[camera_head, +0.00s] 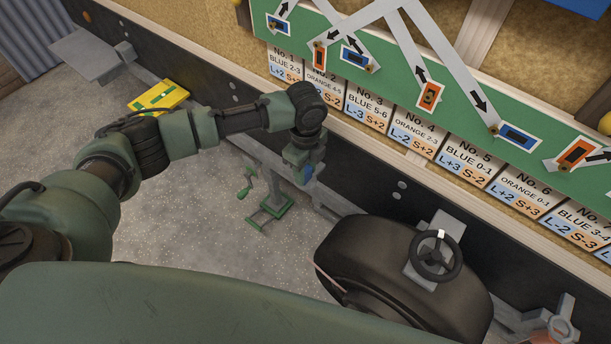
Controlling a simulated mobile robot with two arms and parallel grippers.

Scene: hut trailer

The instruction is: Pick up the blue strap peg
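My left arm reaches in from the left, and its gripper (303,165) points down in front of the dark trailer rail, above the green jack stand. A small blue patch (308,173) shows at the gripper's end. I cannot tell whether it is the blue strap peg or part of the gripper. The fingers are too small and dark to read as open or shut. Blue plates (518,137) and orange plates (429,96) sit on grey straps with black arrows on the green board (465,60). My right gripper is not in view.
A black wheel (385,265) stands right of the gripper, with a handwheel (435,256) at its top. The green jack stand (272,208) is on the speckled floor. A yellow case (158,97) lies farther left. Numbered cards (419,132) line the board's lower edge.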

